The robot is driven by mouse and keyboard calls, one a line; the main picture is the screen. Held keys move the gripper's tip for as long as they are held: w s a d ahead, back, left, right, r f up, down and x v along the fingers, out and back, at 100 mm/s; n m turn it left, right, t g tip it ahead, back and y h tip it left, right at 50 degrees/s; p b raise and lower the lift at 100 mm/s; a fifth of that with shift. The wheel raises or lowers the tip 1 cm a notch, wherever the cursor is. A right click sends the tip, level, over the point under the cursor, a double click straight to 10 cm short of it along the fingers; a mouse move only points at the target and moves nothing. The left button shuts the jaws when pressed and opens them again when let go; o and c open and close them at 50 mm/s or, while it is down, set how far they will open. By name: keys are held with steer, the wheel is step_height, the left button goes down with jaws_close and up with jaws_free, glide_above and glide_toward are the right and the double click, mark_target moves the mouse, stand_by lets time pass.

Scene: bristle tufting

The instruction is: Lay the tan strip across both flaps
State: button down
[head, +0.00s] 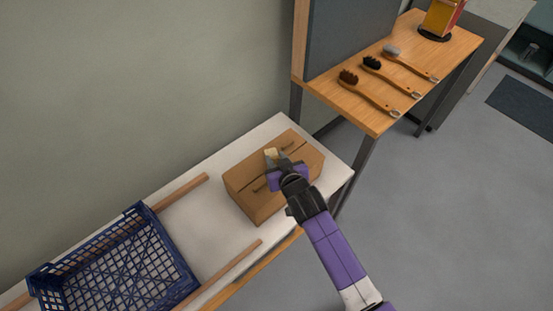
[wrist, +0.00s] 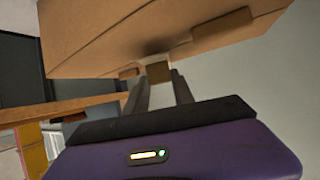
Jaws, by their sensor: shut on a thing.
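A closed brown cardboard box (head: 258,205) stands on the white tabletop, its two top flaps meeting along a dark seam. It also fills the top of the wrist view (wrist: 100,45). My gripper (head: 274,158) is over the box top near the seam. It is shut on the tan strip (head: 271,152), a small pale piece at the fingertips. In the wrist view the strip (wrist: 158,72) shows between the two grey fingers, close to the box. Whether it touches the flaps I cannot tell. My gripper hides part of the seam and the near flap.
A blue plastic crate (head: 190,286) stands at the left between wooden rails (head: 182,191). A wooden bench (head: 330,95) at upper right holds several brushes and a yellow and red container (head: 440,18). White tabletop (head: 205,222) is clear between crate and box.

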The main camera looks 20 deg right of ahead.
steer(key=shift+f+b, duration=0.35)
steer(key=shift+f, duration=0.2)
steer(key=c, duration=1)
jaws_free()
steer(key=shift+s+r, duration=0.1)
steer(key=shift+s, duration=0.05)
steer(key=v, duration=0.7)
steer(key=shift+s+r, duration=0.15)
steer(key=s+r+t, duration=0.3)
steer(key=s+r, duration=0.1)
steer(key=r, duration=0.4)
steer(key=s+r, duration=0.3)
steer(key=s, duration=1.2)
steer(key=s+r+n, duration=0.1)
steer(key=s+r, duration=0.3)
steer(key=s, duration=1.2)
steer(key=shift+s+d+g+y, duration=0.25)
steer(key=shift+g+y, duration=0.05)
steer(key=shift+y, duration=0.1)
